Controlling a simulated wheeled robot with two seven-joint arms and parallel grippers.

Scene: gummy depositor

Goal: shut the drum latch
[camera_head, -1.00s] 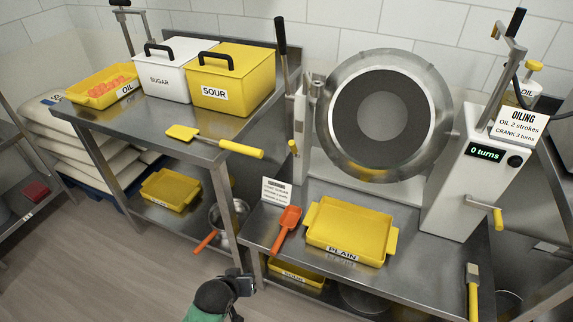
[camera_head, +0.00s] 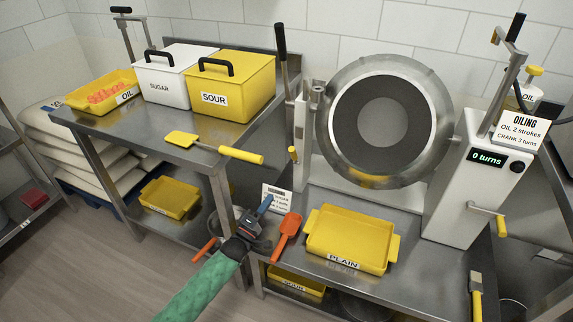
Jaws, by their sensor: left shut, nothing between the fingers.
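The drum (camera_head: 441,105) is a round steel ring with a dark disc face, standing on the right bench between two supports. On the left support a small lever with a yellow tip (camera_head: 293,154) hangs down beside the drum; it may be the latch, and I cannot tell its state. A tall dark-handled lever (camera_head: 281,45) rises from the same support. My left gripper (camera_head: 267,205) is shut and empty. It is at the bench's left front corner, below and left of the yellow-tipped lever and apart from it. My right gripper is out of view.
A yellow PLAIN tray (camera_head: 345,262), an orange scoop (camera_head: 287,232) and a small sign (camera_head: 277,193) are on the right bench. A white crank box (camera_head: 455,200) reads 0 turns. The left bench holds SUGAR (camera_head: 165,88) and SOUR (camera_head: 255,95) bins and a yellow scraper (camera_head: 240,154).

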